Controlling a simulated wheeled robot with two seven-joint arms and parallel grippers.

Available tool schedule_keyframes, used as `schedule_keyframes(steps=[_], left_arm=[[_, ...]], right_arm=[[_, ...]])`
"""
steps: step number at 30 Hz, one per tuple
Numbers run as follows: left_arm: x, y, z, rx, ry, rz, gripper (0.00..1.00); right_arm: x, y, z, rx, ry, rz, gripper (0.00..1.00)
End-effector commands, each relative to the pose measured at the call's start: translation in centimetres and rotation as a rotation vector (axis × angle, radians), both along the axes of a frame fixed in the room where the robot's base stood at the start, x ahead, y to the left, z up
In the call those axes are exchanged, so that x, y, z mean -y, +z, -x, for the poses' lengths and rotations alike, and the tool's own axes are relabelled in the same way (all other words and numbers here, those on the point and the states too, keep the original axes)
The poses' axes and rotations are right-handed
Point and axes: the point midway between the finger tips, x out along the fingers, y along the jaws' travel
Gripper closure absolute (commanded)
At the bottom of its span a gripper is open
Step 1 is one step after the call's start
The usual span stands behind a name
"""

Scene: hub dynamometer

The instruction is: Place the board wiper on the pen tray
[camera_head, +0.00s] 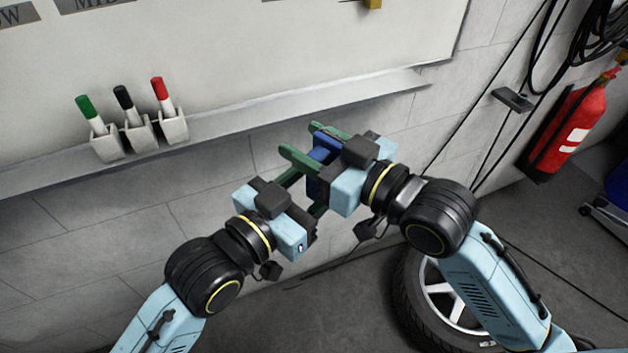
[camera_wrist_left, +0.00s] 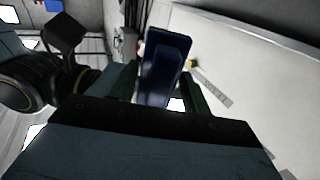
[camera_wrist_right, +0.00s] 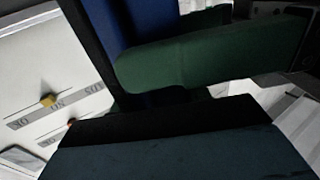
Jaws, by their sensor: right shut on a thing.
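The board wiper (camera_head: 322,152) is a dark blue block, partly hidden by my right gripper. My right gripper (camera_head: 312,143) is shut on it and holds it in the air before the wall, below the pen tray (camera_head: 300,110). The wiper fills the top of the right wrist view (camera_wrist_right: 150,18). My left gripper (camera_head: 304,192) is open just below and left of it. In the left wrist view the wiper (camera_wrist_left: 163,68) shows between the left green fingers, with a light gap at its right side. I cannot tell whether they touch it.
Green, black and red markers (camera_head: 162,95) stand in white holders (camera_head: 172,127) on the left part of the tray. The tray's right part is bare. The whiteboard (camera_head: 250,60) rises behind. A wheel (camera_head: 440,290) and a red fire extinguisher (camera_head: 575,130) are at right.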

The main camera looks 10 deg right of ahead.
Motion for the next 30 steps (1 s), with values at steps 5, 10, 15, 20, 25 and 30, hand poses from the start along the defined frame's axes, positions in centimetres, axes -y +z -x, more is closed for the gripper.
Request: schedule_keyframes(steps=[5,10,15,20,25,30], left_arm=[[0.1,0.0,0.2,-0.002,-0.005,0.002,0.79],[0.1,0.0,0.2,-0.001,-0.004,0.002,0.83],[0.1,0.0,0.1,-0.001,-0.003,0.002,0.83],[0.1,0.0,0.1,0.0,-0.003,0.001,0.83],[0.1,0.0,0.1,0.0,-0.003,0.001,0.83],[0.1,0.0,0.1,0.0,-0.002,0.001,0.83]], right_arm=[[0.0,0.0,0.0,0.001,-0.001,0.0,0.81],[0.0,0.0,0.0,0.001,-0.001,0.0,0.31],[0.0,0.0,0.0,0.001,-0.001,-0.001,0.28],[0.0,0.2,0.0,0.002,0.0,-0.001,0.28],[0.0,2.4,0.0,0.007,0.001,-0.002,0.28],[0.0,5.9,0.0,0.01,0.0,-0.002,0.28]])
